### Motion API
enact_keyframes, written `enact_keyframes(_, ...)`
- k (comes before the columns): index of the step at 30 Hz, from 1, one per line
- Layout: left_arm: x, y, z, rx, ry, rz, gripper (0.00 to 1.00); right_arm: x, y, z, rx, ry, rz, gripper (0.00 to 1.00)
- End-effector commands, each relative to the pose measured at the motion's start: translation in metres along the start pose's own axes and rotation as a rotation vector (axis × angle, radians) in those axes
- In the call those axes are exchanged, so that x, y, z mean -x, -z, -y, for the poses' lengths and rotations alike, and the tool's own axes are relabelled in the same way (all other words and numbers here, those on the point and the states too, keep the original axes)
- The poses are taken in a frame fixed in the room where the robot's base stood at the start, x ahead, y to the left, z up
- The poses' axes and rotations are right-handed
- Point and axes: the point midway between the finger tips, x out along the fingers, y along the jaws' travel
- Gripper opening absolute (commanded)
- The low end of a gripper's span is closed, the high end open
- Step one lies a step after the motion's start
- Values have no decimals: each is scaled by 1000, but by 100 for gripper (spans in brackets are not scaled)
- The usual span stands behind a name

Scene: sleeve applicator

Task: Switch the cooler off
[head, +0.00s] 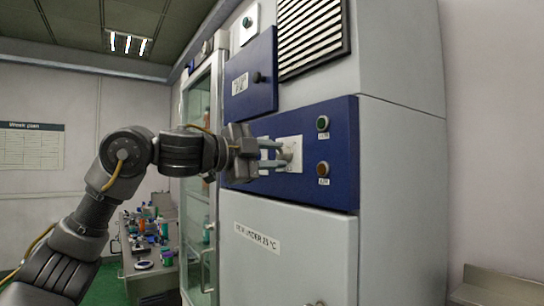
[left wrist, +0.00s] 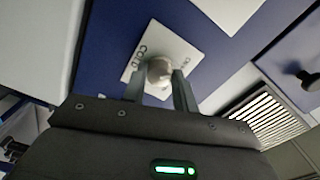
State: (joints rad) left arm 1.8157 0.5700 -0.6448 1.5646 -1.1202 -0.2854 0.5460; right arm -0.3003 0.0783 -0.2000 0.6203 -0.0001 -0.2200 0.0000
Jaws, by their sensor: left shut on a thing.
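The cooler (head: 290,250) is a tall light grey cabinet with a dark blue control panel (head: 340,150). A white plate on the panel carries a pale knob (head: 288,156). My left gripper (head: 280,155) reaches the plate from the left, its fingers shut on the knob. In the left wrist view the knob (left wrist: 159,70) sits between the two fingertips, on the white plate (left wrist: 148,55) with lettering that seems to read "COLD". The fingers hide part of the knob and plate, so its setting cannot be read. My right gripper is not in view.
A green button (head: 323,123) and an amber button (head: 323,169) are right of the plate. A blue door (head: 250,80) with a black knob and a striped vent (head: 312,35) are above. A glass-door cabinet (head: 200,150) and a cluttered bench (head: 150,270) stand left.

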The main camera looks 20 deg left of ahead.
Motion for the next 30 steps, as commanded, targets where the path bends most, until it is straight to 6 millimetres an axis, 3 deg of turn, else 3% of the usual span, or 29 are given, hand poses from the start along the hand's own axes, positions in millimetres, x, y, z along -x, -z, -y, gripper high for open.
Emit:
enact_keyframes(15,0,0,0,17,0,0,6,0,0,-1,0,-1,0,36)
enact_keyframes(16,0,0,0,17,0,0,32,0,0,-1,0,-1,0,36)
enact_keyframes(20,0,0,0,16,0,0,49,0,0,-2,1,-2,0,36)
enact_keyframes(30,3,0,0,14,1,0,50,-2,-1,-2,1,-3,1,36)
